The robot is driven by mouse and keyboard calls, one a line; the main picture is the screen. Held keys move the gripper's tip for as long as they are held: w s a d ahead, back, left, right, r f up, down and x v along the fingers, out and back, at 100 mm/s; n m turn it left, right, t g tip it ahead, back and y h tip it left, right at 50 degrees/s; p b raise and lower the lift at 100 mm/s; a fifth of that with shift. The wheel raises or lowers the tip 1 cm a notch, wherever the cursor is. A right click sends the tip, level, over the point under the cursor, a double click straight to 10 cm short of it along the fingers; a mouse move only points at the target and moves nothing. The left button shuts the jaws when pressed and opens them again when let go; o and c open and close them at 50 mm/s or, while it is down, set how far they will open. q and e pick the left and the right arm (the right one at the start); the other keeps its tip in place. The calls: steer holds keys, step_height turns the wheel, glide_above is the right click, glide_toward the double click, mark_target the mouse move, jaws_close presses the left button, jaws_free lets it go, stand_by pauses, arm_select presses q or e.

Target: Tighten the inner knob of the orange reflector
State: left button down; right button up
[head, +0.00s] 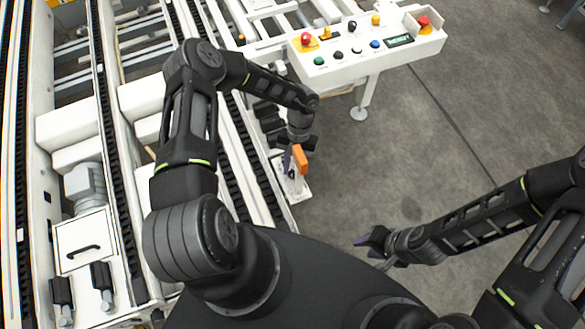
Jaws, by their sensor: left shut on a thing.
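The orange reflector (300,158) stands upright on a small white bracket at the conveyor's right side, near the picture's middle. My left gripper (290,163) reaches down to it from above, with its dark fingers right beside the reflector's left side. It is shut on the inner knob, which is too small and too covered by the fingers to make out. My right gripper (368,250) is low over the grey floor, well to the right of the reflector. Its fingers look apart, with nothing between them.
A white control panel (365,52) with several coloured buttons stands beyond the reflector. The white conveyor frame (262,195) with dark chains fills the left side. A metal box with a handle (85,248) is at lower left. The floor (440,140) at right is clear.

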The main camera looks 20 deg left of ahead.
arm_select(q)
steer(key=m, duration=0.2)
steer(key=m+y, duration=0.2)
steer(key=m, duration=0.1)
steer(key=shift+d+m, duration=0.3)
steer(key=shift+s+d+m+t+y, duration=0.1)
steer(key=shift+m+t+y, duration=0.2)
steer(key=shift+m, duration=0.75)
steer(key=shift+m+t+y, duration=0.2)
steer(key=shift+m+y, duration=0.2)
steer(key=shift+m, duration=0.65)
steer(key=c, duration=1.1)
jaws_free()
